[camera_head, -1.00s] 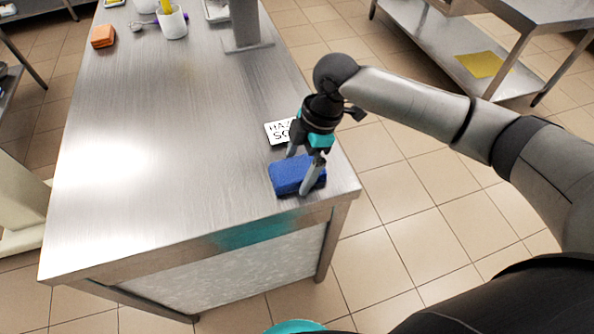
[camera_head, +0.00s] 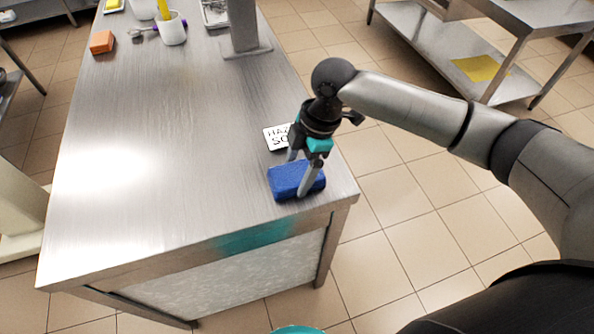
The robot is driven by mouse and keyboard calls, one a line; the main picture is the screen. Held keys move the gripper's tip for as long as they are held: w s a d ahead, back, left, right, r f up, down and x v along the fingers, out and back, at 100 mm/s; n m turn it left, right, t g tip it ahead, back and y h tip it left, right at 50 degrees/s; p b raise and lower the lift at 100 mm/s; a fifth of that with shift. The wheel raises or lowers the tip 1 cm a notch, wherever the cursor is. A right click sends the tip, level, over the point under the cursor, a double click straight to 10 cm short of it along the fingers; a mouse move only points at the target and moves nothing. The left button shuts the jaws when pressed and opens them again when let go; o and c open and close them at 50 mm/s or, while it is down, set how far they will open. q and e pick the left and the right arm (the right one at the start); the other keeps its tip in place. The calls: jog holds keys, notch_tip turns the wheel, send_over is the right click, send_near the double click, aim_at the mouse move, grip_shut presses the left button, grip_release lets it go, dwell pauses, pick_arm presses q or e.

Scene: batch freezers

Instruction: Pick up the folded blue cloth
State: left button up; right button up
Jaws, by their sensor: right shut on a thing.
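The folded blue cloth (camera_head: 285,181) lies near the front right corner of the steel table (camera_head: 180,130). My right gripper (camera_head: 301,178) points down over it, one finger in front of the cloth's near side and the other behind it, partly hidden. The gripper is shut on the cloth. The cloth looks to be at table height; I cannot tell whether it is clear of the surface. My left gripper is not in view.
A steel post (camera_head: 243,30) stands at the back right. An orange block (camera_head: 102,42) and a white cup (camera_head: 172,28) are at the far left. The table's middle is clear.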

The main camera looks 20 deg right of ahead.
aim_at(298, 173)
notch_tip(298, 173, up, 20)
jog(key=p, duration=0.3)
